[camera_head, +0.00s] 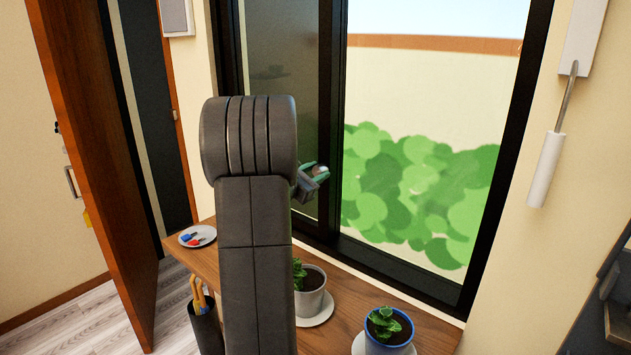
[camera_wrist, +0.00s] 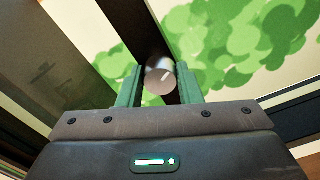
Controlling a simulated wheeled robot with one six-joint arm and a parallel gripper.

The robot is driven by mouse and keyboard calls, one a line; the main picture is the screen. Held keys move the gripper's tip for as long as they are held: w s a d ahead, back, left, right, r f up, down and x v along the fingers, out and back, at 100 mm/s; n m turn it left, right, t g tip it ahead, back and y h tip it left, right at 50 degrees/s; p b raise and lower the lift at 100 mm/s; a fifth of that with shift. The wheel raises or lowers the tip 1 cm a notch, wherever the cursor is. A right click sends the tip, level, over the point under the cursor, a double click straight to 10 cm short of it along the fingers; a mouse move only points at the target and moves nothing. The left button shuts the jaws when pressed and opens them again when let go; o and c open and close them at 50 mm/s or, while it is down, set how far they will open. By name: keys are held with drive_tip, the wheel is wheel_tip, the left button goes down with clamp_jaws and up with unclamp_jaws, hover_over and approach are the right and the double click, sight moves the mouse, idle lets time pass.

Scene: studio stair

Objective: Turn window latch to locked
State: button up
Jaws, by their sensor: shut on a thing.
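The window latch (camera_wrist: 159,76) is a round silver knob with a pale line mark on its face. It sits on the dark window frame between the two panes. In the wrist view my gripper (camera_wrist: 162,84) has its green fingers on both sides of the knob, shut on it. The pale mark points up and slightly right in that view. In the head view my gripper (camera_head: 312,178) is small at the window's middle post, with a bit of the knob (camera_head: 320,171) showing at its tips. My arm hides part of the window and shelf.
A wooden shelf (camera_head: 338,323) runs below the window. It carries a plate (camera_head: 197,236) with red and blue items, a white-potted plant (camera_head: 309,290) and a blue-rimmed pot (camera_head: 388,331). An open wooden door (camera_head: 105,150) stands at left. A white roller-like handle (camera_head: 546,168) hangs at right.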

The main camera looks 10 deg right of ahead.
drive_tip(key=shift+f+m+b, duration=0.2)
drive_tip(key=shift+m+b, duration=0.65)
drive_tip(key=shift+b, duration=1.3)
drive_tip(key=shift+f+m+b, duration=0.2)
drive_tip(key=shift+m+b, duration=0.65)
drive_tip(key=shift+b, duration=1.3)
drive_tip(key=m+b, duration=0.1)
drive_tip(key=b, duration=0.2)
drive_tip(key=shift+r+m, duration=0.15)
drive_tip(key=shift+m, duration=0.25)
drive_tip(key=shift+b, duration=0.5)
drive_tip(key=shift+r+m+b, duration=0.2)
drive_tip(key=shift+m+b, duration=0.1)
drive_tip(key=shift+b, duration=0.05)
drive_tip(key=o, duration=1)
drive_tip(key=shift+s, duration=0.1)
drive_tip(key=b+v, duration=0.1)
drive_tip(key=v, duration=1.2)
drive_tip(key=shift+s+a, duration=0.2)
drive_tip(key=shift+a, duration=0.05)
